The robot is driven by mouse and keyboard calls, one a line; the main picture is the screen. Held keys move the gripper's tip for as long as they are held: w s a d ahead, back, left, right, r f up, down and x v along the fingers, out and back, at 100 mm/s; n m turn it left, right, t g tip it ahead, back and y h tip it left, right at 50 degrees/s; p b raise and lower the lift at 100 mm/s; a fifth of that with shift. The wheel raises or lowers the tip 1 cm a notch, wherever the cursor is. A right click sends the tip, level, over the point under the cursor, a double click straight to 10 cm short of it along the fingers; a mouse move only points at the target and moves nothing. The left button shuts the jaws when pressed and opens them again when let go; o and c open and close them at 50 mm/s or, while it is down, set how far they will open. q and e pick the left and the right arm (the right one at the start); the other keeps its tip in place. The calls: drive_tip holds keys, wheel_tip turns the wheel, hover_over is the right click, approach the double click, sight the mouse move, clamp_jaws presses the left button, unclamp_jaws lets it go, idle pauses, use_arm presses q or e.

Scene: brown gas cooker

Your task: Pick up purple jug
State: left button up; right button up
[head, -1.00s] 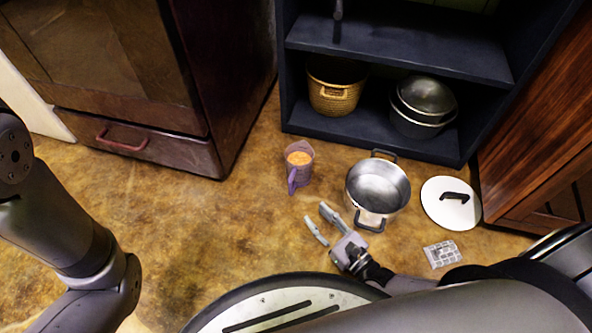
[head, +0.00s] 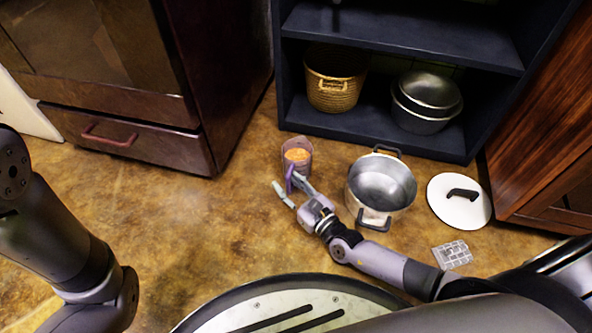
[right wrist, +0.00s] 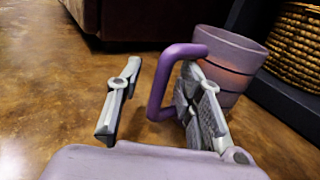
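The purple jug (head: 297,154) stands upright on the brown floor, with orange contents showing at its top in the head view. Its handle faces my right gripper (head: 291,189). In the right wrist view the jug (right wrist: 232,62) is at the right, and its purple handle (right wrist: 157,88) lies between the two fingers of my right gripper (right wrist: 160,100). The fingers are open, with a clear gap between the left finger and the handle. The right finger is close to the jug's side; I cannot tell if it touches. My left arm shows at the left, its gripper out of view.
A steel pot (head: 381,183) stands just right of the jug, with a white lid (head: 459,201) and a small tiled piece (head: 452,254) beyond.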

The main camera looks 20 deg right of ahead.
clamp_jaws()
idle(0.4)
drive_tip(key=shift+r, duration=0.1)
